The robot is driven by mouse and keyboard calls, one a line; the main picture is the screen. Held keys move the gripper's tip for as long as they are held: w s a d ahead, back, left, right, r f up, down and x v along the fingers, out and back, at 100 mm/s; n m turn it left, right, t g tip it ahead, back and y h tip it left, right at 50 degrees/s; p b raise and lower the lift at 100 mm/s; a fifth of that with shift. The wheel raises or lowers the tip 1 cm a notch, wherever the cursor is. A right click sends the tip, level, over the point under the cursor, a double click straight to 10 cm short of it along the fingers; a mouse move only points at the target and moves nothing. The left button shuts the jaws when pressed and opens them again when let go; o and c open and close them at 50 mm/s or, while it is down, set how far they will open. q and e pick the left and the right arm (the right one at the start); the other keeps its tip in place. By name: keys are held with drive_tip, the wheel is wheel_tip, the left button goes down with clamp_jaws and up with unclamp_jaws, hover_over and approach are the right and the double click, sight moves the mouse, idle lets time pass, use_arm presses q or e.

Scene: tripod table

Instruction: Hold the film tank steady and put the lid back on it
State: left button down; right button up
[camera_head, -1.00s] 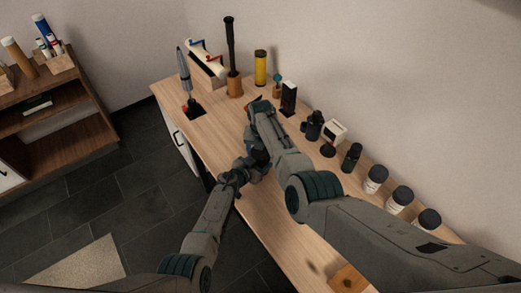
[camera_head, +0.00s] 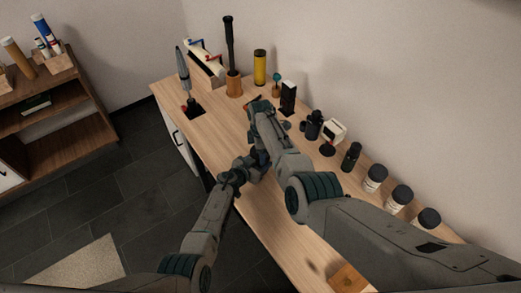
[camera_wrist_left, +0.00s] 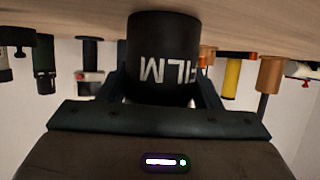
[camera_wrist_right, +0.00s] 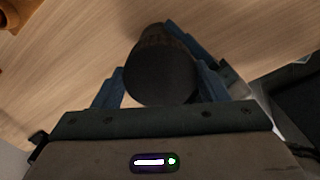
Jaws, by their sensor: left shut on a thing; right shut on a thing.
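The film tank (camera_wrist_left: 163,32) is a black cylinder with white "FILM" lettering, upside down in the left wrist view. My left gripper (camera_wrist_left: 163,78) is shut on it, one finger on each side, and its base is at or near the wooden tabletop. In the right wrist view my right gripper (camera_wrist_right: 150,62) is shut on a dark round piece, which I take as the lid (camera_wrist_right: 160,82). A dark cylinder side shows beyond it. I cannot tell whether the lid is seated or apart. In the head view both grippers meet over the table, and my right arm mostly hides tank and lid.
Along the wall side of the table (camera_head: 215,140) stand a yellow cylinder (camera_head: 260,67), a black block (camera_head: 288,97), dark bottles (camera_head: 351,157) and white jars with black lids (camera_head: 374,178). A wooden block (camera_head: 348,279) lies at the near end. A shelf (camera_head: 60,110) stands left.

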drive_tip(key=shift+r, duration=0.1)
drive_tip(key=o, duration=0.9)
drive_tip(key=shift+o, duration=0.2)
drive_tip(key=shift+r, duration=0.1)
drive_tip(key=shift+r, duration=2.1)
drive_tip(key=shift+c, duration=0.3)
wheel_tip(320, 180, up, 2)
drive_tip(key=n, duration=0.5)
drive_tip(key=shift+s+a+r, duration=0.1)
drive_tip(key=shift+r, duration=0.1)
drive_tip(key=shift+f, duration=0.1)
drive_tip(key=shift+f, duration=3.9)
